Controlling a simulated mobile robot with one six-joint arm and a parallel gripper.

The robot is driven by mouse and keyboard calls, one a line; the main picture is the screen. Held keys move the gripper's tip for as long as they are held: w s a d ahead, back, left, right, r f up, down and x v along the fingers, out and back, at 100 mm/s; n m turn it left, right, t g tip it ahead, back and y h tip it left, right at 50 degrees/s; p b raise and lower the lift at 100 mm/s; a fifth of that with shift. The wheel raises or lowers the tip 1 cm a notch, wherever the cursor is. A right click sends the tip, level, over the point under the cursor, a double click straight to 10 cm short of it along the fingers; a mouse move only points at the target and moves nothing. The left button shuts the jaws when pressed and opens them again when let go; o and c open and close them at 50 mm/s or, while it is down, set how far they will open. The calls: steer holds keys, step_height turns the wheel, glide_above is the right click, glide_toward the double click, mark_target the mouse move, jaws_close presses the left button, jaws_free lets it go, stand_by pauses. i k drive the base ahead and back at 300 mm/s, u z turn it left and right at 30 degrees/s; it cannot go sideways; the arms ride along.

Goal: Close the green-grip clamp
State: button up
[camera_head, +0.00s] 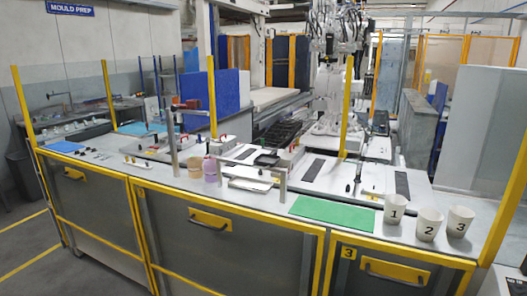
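Several small clamp-like fixtures stand on the long workbench (300,207). One group with red and dark parts (224,139) is near the bench's middle. Another small fixture with a red tip (294,147) is right of it. Small dark upright parts (351,187) stand on a pale plate at the right. The fixtures are too small here for me to make out a green grip or tell whether any clamp is open or closed. My gripper is not in view.
Pinkish and tan cups (210,168) stand near a grey post (173,145). Yellow uprights (347,105) rise from the bench.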

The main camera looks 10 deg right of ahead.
mark_target(274, 150)
steer(key=i, duration=0.9)
steer(key=z, duration=0.05)
steer(key=k, duration=0.65)
steer(key=u, duration=0.7)
steer(key=i, duration=0.85)
steer(key=u, duration=0.45)
